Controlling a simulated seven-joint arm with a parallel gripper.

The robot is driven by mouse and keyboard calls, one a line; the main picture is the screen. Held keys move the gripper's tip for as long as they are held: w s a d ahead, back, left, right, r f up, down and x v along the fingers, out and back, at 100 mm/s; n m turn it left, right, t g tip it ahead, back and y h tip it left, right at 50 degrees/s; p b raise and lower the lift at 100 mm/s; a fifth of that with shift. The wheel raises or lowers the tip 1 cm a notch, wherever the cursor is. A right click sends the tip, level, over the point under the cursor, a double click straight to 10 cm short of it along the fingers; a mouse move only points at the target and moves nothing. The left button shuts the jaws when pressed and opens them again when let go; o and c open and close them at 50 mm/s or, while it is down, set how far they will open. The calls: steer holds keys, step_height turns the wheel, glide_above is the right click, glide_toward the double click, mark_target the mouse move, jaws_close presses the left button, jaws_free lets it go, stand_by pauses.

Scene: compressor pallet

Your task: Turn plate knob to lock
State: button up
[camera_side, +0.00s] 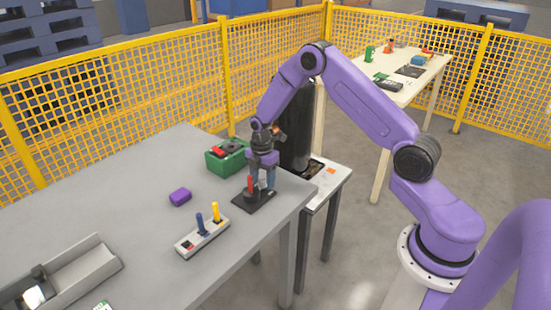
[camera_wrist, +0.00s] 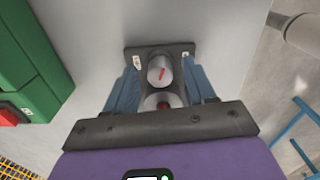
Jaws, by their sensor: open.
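The dark plate (camera_side: 267,203) lies on the grey table near its right corner. A red part (camera_side: 250,184) stands up from it in the side view. In the wrist view the plate (camera_wrist: 136,54) carries two round grey metal pieces. The farther knob (camera_wrist: 160,70) has a red mark on top. My gripper (camera_side: 262,183) points down over the plate. In the wrist view its blue fingers (camera_wrist: 162,88) are apart, one on each side of the round pieces, with gaps visible.
A green box (camera_side: 226,160) with red and black on top stands behind the plate. A grey tray (camera_side: 84,270) is at the front left. The table's right edge is close.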

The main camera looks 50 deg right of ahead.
mark_target(262, 180)
steer(key=n, duration=0.7)
steer(key=shift+r+n, duration=0.25)
steer(key=shift+n, duration=0.25)
step_height(262, 180, up, 17)
steer(key=s+a+r+m, duration=0.2)
steer(key=s+a+m, duration=0.1)
steer(key=s+a, duration=0.4)
steer(key=s+a+r+m, duration=0.2)
steer(key=s+a+m, duration=0.2)
steer(key=s+a, duration=0.3)
steer(key=s, duration=0.2)
steer(key=shift+s+r, duration=0.3)
steer(key=shift+d, duration=0.1)
